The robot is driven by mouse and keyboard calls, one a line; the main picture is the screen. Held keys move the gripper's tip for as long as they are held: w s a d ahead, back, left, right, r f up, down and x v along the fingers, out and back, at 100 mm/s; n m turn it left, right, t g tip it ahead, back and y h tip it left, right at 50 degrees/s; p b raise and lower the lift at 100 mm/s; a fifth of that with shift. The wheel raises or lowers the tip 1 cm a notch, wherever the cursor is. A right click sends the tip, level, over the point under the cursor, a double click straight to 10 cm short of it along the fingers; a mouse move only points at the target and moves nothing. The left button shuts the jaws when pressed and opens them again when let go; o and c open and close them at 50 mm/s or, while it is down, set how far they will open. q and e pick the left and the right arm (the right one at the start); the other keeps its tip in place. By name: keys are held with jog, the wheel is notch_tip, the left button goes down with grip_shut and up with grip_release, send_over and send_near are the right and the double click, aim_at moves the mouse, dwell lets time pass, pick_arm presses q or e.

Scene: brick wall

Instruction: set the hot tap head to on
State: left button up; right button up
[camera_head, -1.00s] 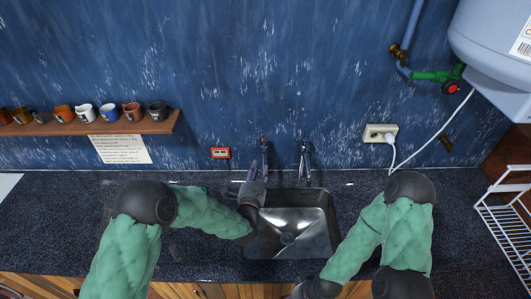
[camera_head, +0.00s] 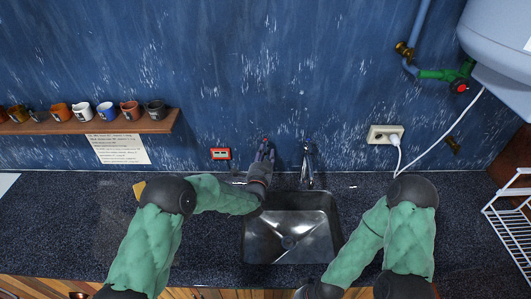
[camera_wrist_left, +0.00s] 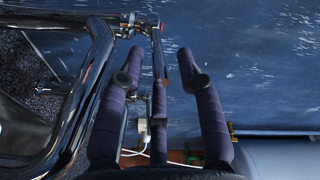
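The hot tap (camera_head: 265,141), marked red at its top, stands against the blue wall behind the sink's left side. My left gripper (camera_head: 264,154) is right at this tap and hides most of its lower part. In the left wrist view the fingers of my left gripper (camera_wrist_left: 160,62) are spread apart. The red-marked end of the tap (camera_wrist_left: 161,27) shows just beyond and between them. I cannot tell whether a finger touches the tap. A second chrome tap (camera_head: 308,160) stands to the right. My right gripper is out of view at the bottom of the head view.
The metal sink (camera_head: 290,255) is set in a dark speckled counter (camera_head: 60,225). A wall socket (camera_head: 384,134) with a white plug is to the right, a small red-framed switch (camera_head: 220,154) to the left. A shelf (camera_head: 100,126) holds several mugs. A white rack (camera_head: 510,215) stands far right.

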pick_arm(q)
jog(key=shift+w+d, duration=0.1)
jog(key=shift+w, duration=0.5)
grip_shut()
